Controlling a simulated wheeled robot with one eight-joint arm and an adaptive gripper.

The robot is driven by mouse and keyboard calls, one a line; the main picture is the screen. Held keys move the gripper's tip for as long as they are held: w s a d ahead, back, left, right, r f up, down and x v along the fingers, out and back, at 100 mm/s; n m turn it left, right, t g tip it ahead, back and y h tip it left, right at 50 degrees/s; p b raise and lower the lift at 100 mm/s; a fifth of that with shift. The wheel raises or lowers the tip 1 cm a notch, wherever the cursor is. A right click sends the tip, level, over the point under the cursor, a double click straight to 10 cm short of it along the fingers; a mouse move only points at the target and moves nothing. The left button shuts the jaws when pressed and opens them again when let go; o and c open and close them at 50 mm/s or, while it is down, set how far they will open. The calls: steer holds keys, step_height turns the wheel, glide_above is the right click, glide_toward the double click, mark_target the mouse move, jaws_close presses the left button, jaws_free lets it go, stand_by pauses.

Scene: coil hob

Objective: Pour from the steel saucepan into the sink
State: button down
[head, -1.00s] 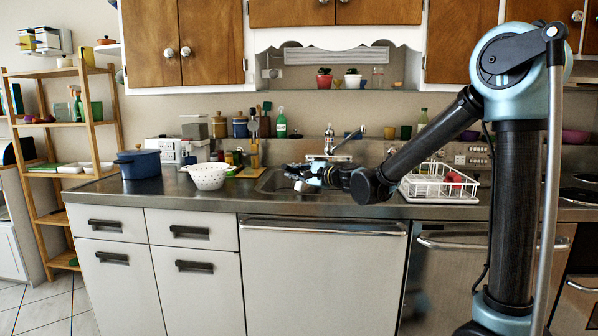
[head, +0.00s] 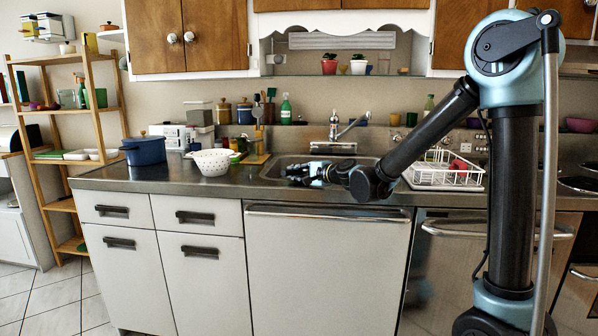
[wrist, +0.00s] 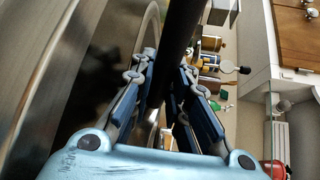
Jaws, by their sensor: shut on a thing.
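My gripper (head: 291,174) is low over the sink (head: 268,169), which is set in the steel counter. In the wrist view my gripper (wrist: 160,100) has its blue-padded fingers on both sides of a dark bar, which looks like the handle of the steel saucepan (wrist: 184,30). The jaws are shut on it. I cannot make out the saucepan's body in the head view, and its tilt and contents cannot be told. A curved pale edge beside the fingers in the wrist view may be the pan or sink rim.
The faucet (head: 336,132) stands behind the sink. A white dish rack (head: 445,171) is to the right, close to my arm. A white colander (head: 212,162) and a blue pot (head: 144,150) stand to the left. A green bottle (head: 286,110) is at the back.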

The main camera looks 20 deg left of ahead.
steer(key=shift+n+h, duration=0.3)
steer(key=shift+n, duration=0.1)
steer(key=shift+r, duration=3.05)
